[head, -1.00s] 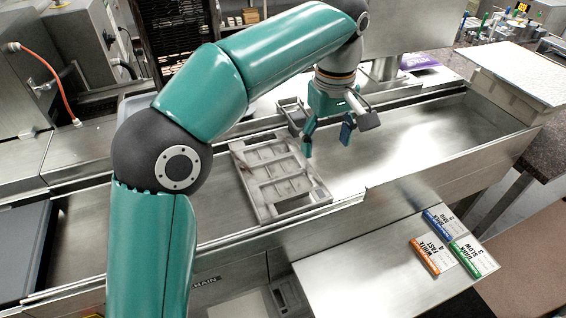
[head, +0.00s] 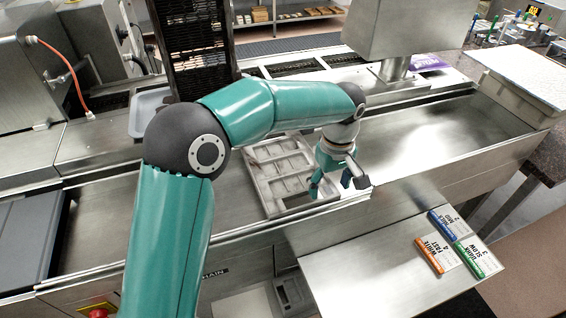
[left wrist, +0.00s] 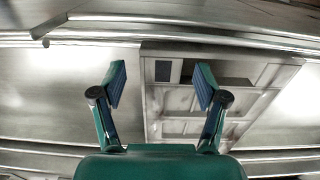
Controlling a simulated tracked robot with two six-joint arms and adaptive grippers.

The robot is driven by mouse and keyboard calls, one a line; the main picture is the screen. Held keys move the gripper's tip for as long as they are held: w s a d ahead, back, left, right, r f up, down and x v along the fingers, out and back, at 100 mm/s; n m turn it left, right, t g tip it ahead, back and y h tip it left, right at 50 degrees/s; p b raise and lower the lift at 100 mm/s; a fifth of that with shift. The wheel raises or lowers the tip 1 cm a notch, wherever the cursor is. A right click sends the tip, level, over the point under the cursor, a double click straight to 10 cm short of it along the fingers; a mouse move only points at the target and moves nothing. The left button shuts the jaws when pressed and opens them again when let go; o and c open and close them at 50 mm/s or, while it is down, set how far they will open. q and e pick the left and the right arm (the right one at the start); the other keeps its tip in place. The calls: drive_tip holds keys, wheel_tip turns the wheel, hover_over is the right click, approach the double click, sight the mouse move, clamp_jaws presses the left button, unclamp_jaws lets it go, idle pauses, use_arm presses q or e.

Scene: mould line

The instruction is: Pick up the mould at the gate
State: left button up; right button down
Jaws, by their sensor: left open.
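The mould (head: 268,172) is a pale grey rectangular frame with several shallow compartments. It lies flat in the metal channel in the head view, partly hidden behind my left arm and gripper. My left gripper (head: 330,188) is at the mould's near right end, with its fingers pointing down. In the left wrist view my left gripper (left wrist: 158,88) is open and empty. There the mould (left wrist: 185,127) shows behind and to the right of the fingers, with one finger overlapping its edge area. I cannot tell the exact gap between fingers and mould. My right gripper is not in view.
A metal shelf (head: 375,265) at the front holds orange, blue and green labelled cards (head: 431,257). The channel (head: 430,140) is clear to the right of the mould. A metal post and box (head: 395,30) stand behind it. A dark slab (head: 35,235) lies at the left.

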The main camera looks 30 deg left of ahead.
use_arm(q)
drive_tip(key=shift+f, duration=0.6)
clamp_jaws()
